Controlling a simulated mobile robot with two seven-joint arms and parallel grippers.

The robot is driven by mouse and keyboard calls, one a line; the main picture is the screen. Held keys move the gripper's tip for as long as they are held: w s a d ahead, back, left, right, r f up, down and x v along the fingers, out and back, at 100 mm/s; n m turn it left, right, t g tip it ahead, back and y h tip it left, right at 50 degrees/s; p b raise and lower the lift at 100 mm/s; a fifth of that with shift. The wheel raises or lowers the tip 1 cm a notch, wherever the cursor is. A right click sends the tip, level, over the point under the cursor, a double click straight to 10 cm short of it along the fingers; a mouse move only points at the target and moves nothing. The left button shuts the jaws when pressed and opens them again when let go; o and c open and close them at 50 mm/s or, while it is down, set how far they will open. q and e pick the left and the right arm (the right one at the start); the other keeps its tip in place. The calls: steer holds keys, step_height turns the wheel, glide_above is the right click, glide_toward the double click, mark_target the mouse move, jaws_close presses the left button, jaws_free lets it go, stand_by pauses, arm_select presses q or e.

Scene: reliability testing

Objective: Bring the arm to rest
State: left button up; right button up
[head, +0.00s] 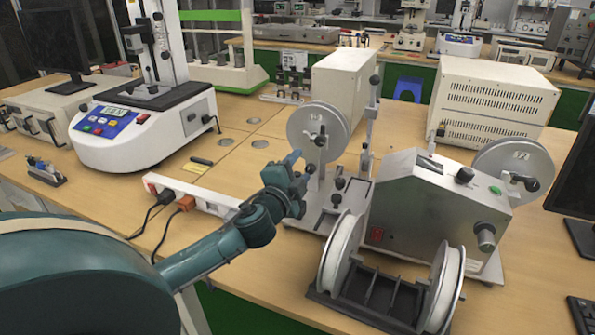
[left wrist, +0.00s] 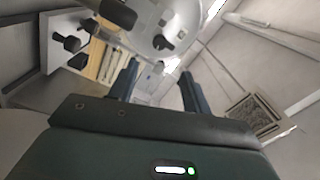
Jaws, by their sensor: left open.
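My left arm (head: 215,250) reaches in from the lower left over the wooden bench in the head view. My left gripper (head: 300,166) is at its end, in front of the metal machine with a round disc (head: 318,132). In the left wrist view the two fingers of the gripper (left wrist: 159,70) stand apart with nothing between them. The disc (left wrist: 172,25) shows beyond the fingertips there. I cannot tell how far the gripper is from the machine. My right gripper is not in view.
A metal box machine (head: 415,215) and a rack with two white reels (head: 385,285) stand right of my arm. A power strip (head: 190,193) with cables lies behind my forearm. A white tester (head: 140,130) stands at left. Bare bench (head: 255,290) shows in front.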

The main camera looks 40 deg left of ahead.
arm_select(q)
steer(key=shift+s, duration=0.2)
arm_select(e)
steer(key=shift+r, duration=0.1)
